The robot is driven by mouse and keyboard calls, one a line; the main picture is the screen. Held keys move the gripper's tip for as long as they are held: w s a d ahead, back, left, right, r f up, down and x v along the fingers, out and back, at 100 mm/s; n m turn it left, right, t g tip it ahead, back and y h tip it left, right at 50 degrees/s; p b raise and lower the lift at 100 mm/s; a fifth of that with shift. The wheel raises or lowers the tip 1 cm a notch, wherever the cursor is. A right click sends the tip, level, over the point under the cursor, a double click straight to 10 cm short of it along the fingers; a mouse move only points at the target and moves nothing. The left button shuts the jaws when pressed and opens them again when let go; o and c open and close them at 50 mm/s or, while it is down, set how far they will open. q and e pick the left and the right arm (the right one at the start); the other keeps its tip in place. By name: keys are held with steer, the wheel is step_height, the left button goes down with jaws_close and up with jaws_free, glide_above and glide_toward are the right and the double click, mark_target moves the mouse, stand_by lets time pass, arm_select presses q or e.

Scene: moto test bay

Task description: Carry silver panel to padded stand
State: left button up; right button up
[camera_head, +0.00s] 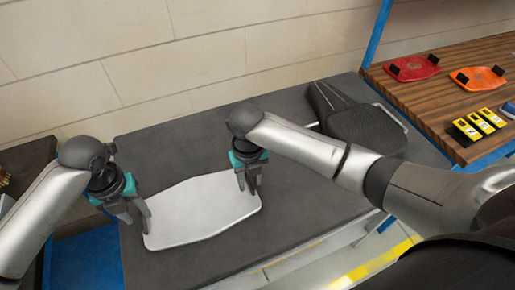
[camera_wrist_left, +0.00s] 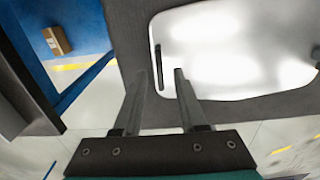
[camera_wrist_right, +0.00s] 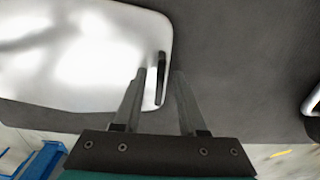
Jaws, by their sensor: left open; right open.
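The silver panel (camera_head: 200,208) lies flat on a dark grey table in the head view, with a dark handle at each end. My left gripper (camera_head: 140,215) is open at the panel's left end. In the left wrist view its fingers (camera_wrist_left: 160,85) are near the left handle (camera_wrist_left: 158,66), and I cannot tell whether they touch it. My right gripper (camera_head: 249,184) is open at the panel's right end. In the right wrist view its fingers (camera_wrist_right: 160,85) stand either side of the right handle (camera_wrist_right: 161,78). I cannot clearly identify the padded stand.
The dark grey table (camera_head: 290,195) is bare around the panel. A black, seat-like object (camera_head: 350,115) lies at its far right. A wooden bench (camera_head: 440,95) at the right holds a red panel (camera_head: 412,68), an orange panel (camera_head: 477,78) and yellow items (camera_head: 480,122). A wall stands behind.

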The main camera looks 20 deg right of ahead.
steer(key=shift+r, duration=0.2)
arm_select(q)
step_height(320, 180, up, 9)
arm_select(e)
step_height(320, 180, up, 12)
steer(key=shift+f, duration=0.2)
arm_select(q)
steer(key=shift+f, duration=0.15)
stand_by(0.4)
